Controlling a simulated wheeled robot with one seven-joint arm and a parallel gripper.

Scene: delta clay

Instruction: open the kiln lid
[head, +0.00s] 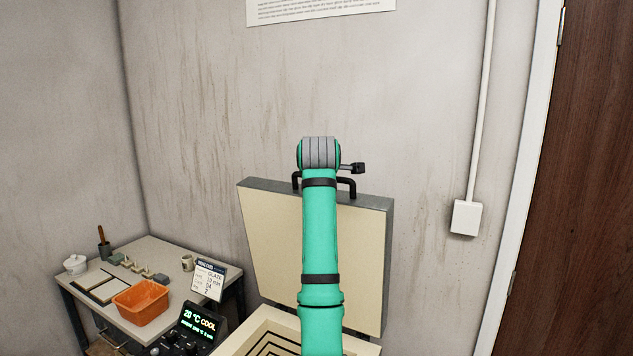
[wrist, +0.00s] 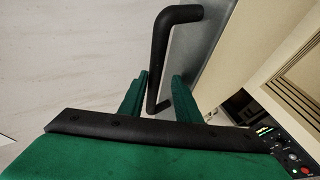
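The kiln lid (head: 270,240) stands raised, close to upright, at the back of the kiln (head: 245,338), its cream inner face towards me. Its black handle (head: 347,186) shows at the top edge, partly behind my arm. In the wrist view the handle (wrist: 160,45) runs down between the two green fingers of my gripper (wrist: 160,82), with a small gap on the right side. The fingers look apart rather than clamped. The lid's grey edge (wrist: 198,45) is just right of them. My gripper is hidden behind my arm in the head view.
The kiln's control panel (head: 190,330) reads 20 °C COOL. A table (head: 165,248) at left holds an orange basket (head: 141,302), a mug (head: 187,263) and a sign card (head: 209,280). The wall is close behind the lid. A switch box (head: 466,217) and brown door (head: 585,180) are right.

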